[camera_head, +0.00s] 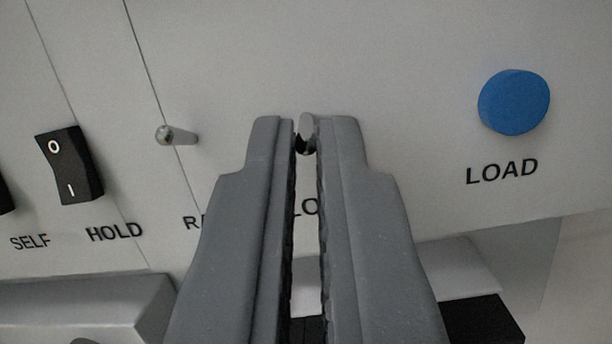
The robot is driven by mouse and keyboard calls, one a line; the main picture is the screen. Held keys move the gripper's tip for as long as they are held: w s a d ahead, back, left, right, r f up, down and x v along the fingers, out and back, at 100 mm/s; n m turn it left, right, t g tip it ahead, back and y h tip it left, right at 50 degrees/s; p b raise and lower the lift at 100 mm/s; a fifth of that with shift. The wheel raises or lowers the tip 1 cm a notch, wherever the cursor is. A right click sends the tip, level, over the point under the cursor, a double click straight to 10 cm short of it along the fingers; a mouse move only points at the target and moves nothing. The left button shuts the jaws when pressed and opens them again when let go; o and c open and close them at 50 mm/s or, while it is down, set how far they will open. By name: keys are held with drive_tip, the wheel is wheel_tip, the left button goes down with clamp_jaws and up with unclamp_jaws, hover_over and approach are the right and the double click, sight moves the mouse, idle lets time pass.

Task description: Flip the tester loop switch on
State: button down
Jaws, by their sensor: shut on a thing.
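My gripper (306,135) reaches up from the bottom middle to a pale grey panel (330,50). Its two grey fingers are shut on a small metal toggle lever (308,127), which shows between the fingertips. The label under this lever is mostly covered by the fingers; only "LO" shows, so it is probably the loop switch. The lever's base is partly hidden, and I cannot tell its exact position.
Left of my gripper a second metal toggle (178,135) sticks out, its label partly covered. Further left is a black rocker switch (69,165) labelled HOLD. A round blue button (514,102) labelled LOAD is at right. A grey ledge (80,300) lies below left.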

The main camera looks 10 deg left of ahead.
sight(307, 119)
drive_tip(key=shift+r+g, duration=0.55)
drive_tip(key=shift+g, duration=0.15)
drive_tip(key=shift+r+g+p, duration=0.45)
drive_tip(key=shift+g+p, duration=0.7)
drive_tip(key=shift+g, duration=0.05)
drive_tip(key=g+p, duration=0.1)
drive_tip(key=p, duration=0.2)
drive_tip(key=r+g+p, duration=0.1)
drive_tip(key=g+p, duration=0.1)
drive_tip(key=p, duration=0.1)
drive_tip(key=shift+w, duration=0.1)
drive_tip(key=shift+g, duration=0.3)
drive_tip(key=c, duration=1.6)
unclamp_jaws()
drive_tip(key=shift+d, duration=0.1)
drive_tip(key=shift+f, duration=0.1)
drive_tip(key=shift+v, duration=0.8)
drive_tip(key=b+v, duration=0.2)
drive_tip(key=v, duration=1)
drive_tip(key=shift+b, duration=0.4)
